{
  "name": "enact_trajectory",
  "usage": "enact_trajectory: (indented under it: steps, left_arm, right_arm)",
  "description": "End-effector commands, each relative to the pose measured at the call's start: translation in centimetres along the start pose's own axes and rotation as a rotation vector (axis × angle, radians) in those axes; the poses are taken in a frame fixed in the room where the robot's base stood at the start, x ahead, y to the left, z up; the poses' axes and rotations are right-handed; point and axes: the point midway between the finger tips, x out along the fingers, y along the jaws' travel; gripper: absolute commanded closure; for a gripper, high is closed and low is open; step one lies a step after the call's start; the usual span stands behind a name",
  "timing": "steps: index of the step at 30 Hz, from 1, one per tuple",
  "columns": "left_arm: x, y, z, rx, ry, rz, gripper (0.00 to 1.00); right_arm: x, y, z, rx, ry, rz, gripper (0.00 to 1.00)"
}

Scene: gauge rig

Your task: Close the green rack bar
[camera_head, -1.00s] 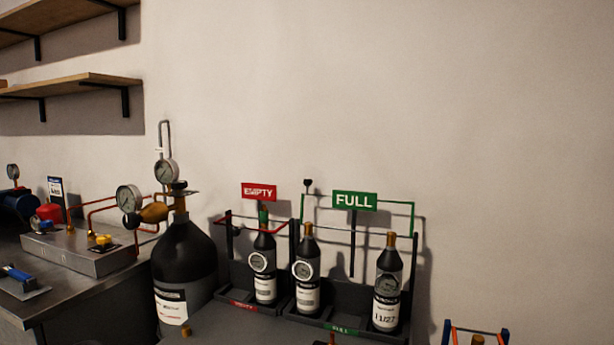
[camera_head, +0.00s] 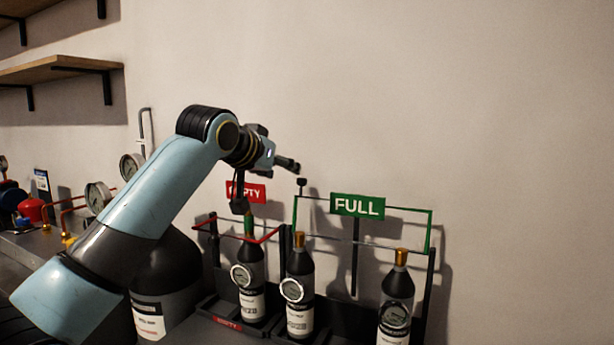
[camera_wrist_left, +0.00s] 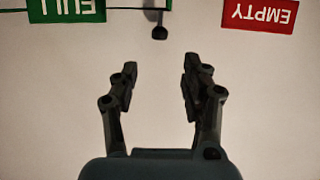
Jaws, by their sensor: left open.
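The green rack bar (camera_head: 402,208) is a thin green frame on the rack marked by the green FULL sign (camera_head: 357,206). It stands raised, its top edge level with the sign and above the bottle tops. A small dark knob (camera_head: 301,182) sits at its left end; it also shows in the wrist view (camera_wrist_left: 160,32). My left gripper (camera_head: 268,184) is open and empty, in front of the wall by the red EMPTY sign (camera_head: 250,192), left of the knob. In the wrist view its spread fingers (camera_wrist_left: 158,75) point toward the knob, with a gap between.
A red bar (camera_head: 262,238) crosses the left bay at bottle-neck height. Dark bottles stand in the rack: one in the left bay (camera_head: 249,280), two in the right bay (camera_head: 299,270), (camera_head: 397,300). A large black cylinder (camera_head: 178,275) is behind my left arm. Wall space above is clear.

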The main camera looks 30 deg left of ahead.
Motion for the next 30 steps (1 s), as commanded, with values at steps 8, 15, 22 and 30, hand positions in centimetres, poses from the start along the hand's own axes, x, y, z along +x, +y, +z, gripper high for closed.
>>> enact_trajectory:
  steps: [8,15,22,30]
  left_arm:
    - [4.7,0.1,0.1,-0.003,-0.004,0.0,0.53]
    - [8.8,0.1,0.1,-0.002,-0.004,0.0,0.53]
    - [10.3,0.1,0.2,0.0,-0.003,0.0,0.53]
    - [10.4,0.1,0.2,0.001,-0.003,0.0,0.54]
  right_arm:
    - [-0.5,-0.1,5.2,-0.004,-0.075,-0.001,1.0]
    - [-0.3,-0.1,3.7,-0.003,-0.053,-0.001,1.0]
    - [-0.2,0.0,1.9,-0.002,-0.024,0.0,1.0]
    - [-0.3,0.0,3.1,-0.002,-0.042,-0.001,1.0]
